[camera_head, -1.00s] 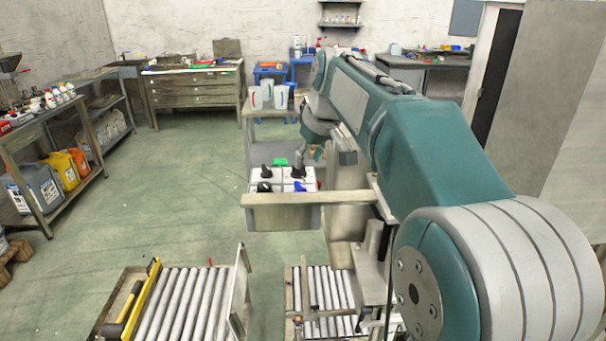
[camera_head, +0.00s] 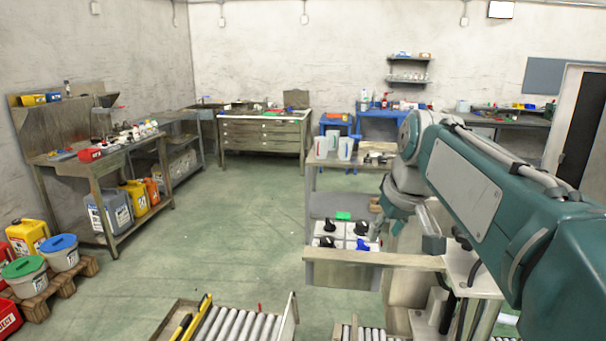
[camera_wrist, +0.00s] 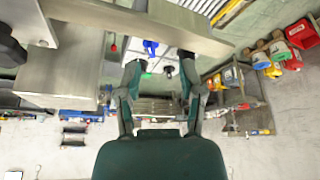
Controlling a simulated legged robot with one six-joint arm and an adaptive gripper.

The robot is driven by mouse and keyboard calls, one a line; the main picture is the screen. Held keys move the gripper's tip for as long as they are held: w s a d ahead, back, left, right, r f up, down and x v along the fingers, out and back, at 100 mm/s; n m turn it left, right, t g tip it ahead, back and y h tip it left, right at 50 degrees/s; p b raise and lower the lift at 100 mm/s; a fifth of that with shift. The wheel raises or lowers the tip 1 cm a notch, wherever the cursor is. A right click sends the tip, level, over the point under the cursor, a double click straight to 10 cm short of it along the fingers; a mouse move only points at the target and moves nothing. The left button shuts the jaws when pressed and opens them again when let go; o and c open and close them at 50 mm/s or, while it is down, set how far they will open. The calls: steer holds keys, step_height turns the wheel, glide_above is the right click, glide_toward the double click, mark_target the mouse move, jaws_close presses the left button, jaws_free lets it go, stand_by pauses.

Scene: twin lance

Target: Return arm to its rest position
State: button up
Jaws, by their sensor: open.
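My teal arm comes in from the right in the head view and reaches toward a small stand. My gripper (camera_wrist: 159,70) shows in the wrist view with its two teal fingers spread apart and nothing between them. In the head view its end is partly hidden behind my arm, beside a white control box (camera_head: 345,237). The box has black knobs, a blue knob (camera_head: 362,245) and a green part (camera_head: 343,216) by its far edge. The blue knob also shows beyond the fingers in the wrist view (camera_wrist: 150,47). Contact with the box cannot be told.
A beige bar (camera_head: 345,257) runs along the front of the box. Roller conveyors (camera_head: 240,326) stand below in front. A workbench (camera_head: 100,175) and buckets (camera_head: 60,254) are at left; drawers (camera_head: 262,135) stand at the back. The green floor at centre left is open.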

steer(key=s+f+m, duration=0.1)
steer(key=s+f, duration=0.6)
steer(key=s, duration=0.3)
steer(key=s+f+m+t+h, duration=0.1)
steer(key=s+f, duration=0.6)
steer(key=s, duration=0.4)
steer(key=shift+a+f+m, duration=0.35)
steer(key=shift+a+m, duration=0.05)
steer(key=shift+a, duration=0.05)
steer(key=shift+s, duration=0.1)
